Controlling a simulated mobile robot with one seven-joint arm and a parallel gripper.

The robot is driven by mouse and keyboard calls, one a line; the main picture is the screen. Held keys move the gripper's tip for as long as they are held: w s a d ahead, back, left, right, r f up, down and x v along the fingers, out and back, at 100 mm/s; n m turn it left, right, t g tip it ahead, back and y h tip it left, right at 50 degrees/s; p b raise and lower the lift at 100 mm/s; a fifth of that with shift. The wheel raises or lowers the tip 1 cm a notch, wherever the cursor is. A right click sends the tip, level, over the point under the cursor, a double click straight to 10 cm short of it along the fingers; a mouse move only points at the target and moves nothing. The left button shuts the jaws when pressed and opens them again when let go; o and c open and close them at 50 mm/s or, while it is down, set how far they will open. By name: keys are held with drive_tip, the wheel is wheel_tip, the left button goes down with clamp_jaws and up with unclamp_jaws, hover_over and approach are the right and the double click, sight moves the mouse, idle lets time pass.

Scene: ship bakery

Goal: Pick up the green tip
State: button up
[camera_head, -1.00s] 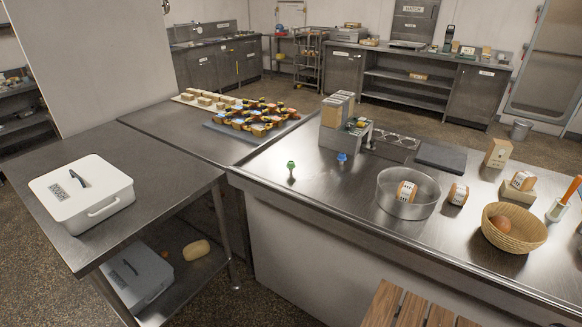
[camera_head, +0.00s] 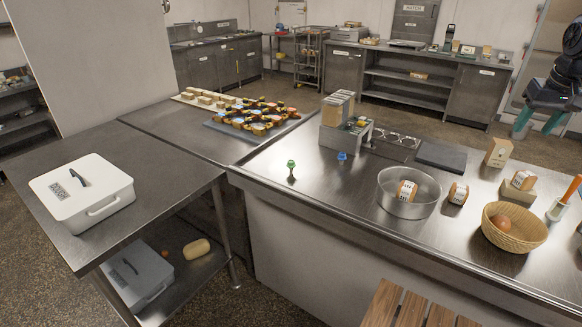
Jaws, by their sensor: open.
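The green tip (camera_head: 291,164) stands upright on the steel counter (camera_head: 270,165), near its left end. A blue tip (camera_head: 342,157) stands to its right. My gripper (camera_head: 537,132) is at the upper right edge of the picture, with its teal fingers spread apart and pointing down. It is empty and far to the right of the green tip. Part of my arm is cut off by the picture's edge.
A grey block with boxes (camera_head: 333,138) stands behind the tips. A clear round bowl (camera_head: 428,200) with a labelled item is to their right, then a wicker basket (camera_head: 513,240) and an orange-handled tool (camera_head: 571,189). The counter around the green tip is clear.

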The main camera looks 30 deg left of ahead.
drive_tip(key=w+a+n, duration=0.1)
drive_tip(key=w+a, duration=0.3)
drive_tip(key=a, duration=0.4)
drive_tip(key=w+a+n, duration=0.2)
drive_tip(key=w+a, duration=0.1)
drive_tip(key=a, duration=0.5)
drive_tip(key=n+g+h, duration=0.1)
drive_tip(key=n+g, duration=0.2)
drive_tip(key=n, duration=0.4)
hover_over(291, 161)
wheel_tip(291, 161, down, 22)
drive_tip(key=f, duration=0.5)
drive_tip(key=shift+s, duration=0.3)
drive_tip(key=shift+w+f, duration=0.15)
drive_tip(key=shift+f, duration=1.2)
drive_tip(key=shift+w+f, duration=0.15)
drive_tip(key=shift+f, duration=1.2)
drive_tip(key=c, duration=0.9)
